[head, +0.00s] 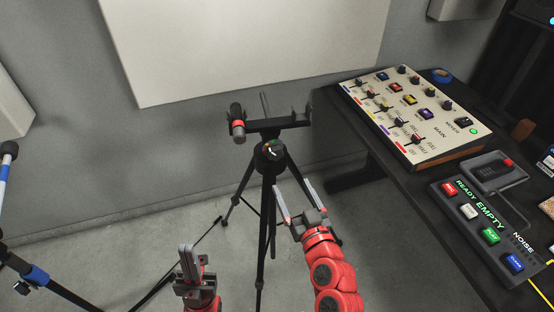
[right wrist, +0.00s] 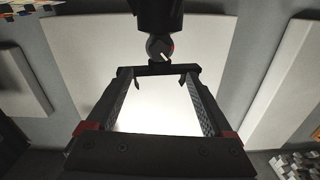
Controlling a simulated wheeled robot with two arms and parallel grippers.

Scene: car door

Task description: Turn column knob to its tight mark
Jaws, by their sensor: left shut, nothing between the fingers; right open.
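The column knob (head: 269,149) is a dark round knob on the black tripod stand's column, just below its crossbar. It has a white pointer line and red, orange and green marks around it; which mark the pointer meets is too small to tell. In the right wrist view the knob (right wrist: 160,47) shows beyond the fingers with a white line and some red. My right gripper (head: 293,185) is open and empty, below and right of the knob, apart from it. My left gripper (head: 192,248) is shut and empty, low and left of the stand.
The crossbar (head: 278,125) carries a dark microphone (head: 237,124) with a red band at its left end. A black desk (head: 345,105) at right holds a mixer panel (head: 412,115) and a recorder box (head: 488,205). Another stand (head: 38,275) with blue bands is at left.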

